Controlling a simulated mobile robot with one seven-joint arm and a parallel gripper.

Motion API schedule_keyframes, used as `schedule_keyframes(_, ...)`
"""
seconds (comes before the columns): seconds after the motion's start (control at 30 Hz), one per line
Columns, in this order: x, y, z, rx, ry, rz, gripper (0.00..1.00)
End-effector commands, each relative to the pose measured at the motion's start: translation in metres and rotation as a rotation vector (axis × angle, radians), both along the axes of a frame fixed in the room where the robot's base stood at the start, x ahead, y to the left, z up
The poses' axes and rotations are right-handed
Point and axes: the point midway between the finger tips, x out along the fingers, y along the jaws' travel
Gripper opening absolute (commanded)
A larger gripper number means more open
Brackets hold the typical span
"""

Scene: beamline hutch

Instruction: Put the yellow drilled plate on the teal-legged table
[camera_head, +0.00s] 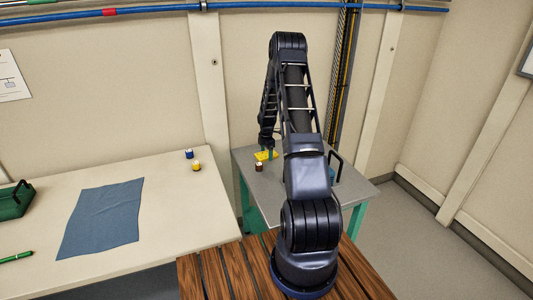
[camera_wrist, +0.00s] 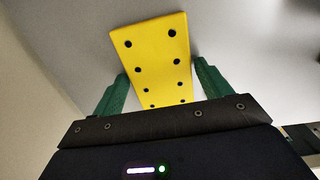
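The yellow drilled plate (camera_head: 262,156) is at the back left of the grey-topped, teal-legged table (camera_head: 240,178) and appears to lie on its top. In the wrist view the plate (camera_wrist: 158,62) shows several dark holes and extends past the fingertips. My gripper (camera_head: 270,152) points down at the plate. Its green fingers (camera_wrist: 160,80) stand on either side of the plate, with narrow gaps showing, so it looks open. My arm hides part of the tabletop.
A small dark brown item (camera_head: 259,167) stands close by the plate. A black handle (camera_head: 336,165) rises at the table's right, partly behind my arm. The pale bench (camera_head: 185,225) at left holds a blue cloth (camera_head: 102,218), a green box (camera_head: 14,203) and small blue (camera_head: 189,154) and yellow (camera_head: 196,166) items.

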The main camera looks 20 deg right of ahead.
Motion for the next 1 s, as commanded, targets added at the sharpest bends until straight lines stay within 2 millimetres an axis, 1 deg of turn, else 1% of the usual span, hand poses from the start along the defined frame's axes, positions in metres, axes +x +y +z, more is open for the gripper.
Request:
schedule_keyframes(0.03,0.000,0.000,0.000,0.000,0.000,0.000,0.87)
schedule_keyframes(0.07,0.000,0.000,0.000,0.000,0.000,0.000,0.90)
schedule_keyframes(0.33,0.000,0.000,0.001,0.000,-0.001,0.000,0.90)
schedule_keyframes(0.47,0.001,0.000,0.009,0.000,-0.002,0.000,0.90)
schedule_keyframes(0.57,0.001,-0.001,0.022,-0.001,-0.004,-0.001,0.90)
schedule_keyframes(0.8,0.001,0.000,0.069,0.000,-0.005,-0.001,0.90)
schedule_keyframes(1.0,0.001,0.000,0.102,0.000,-0.002,-0.001,0.90)
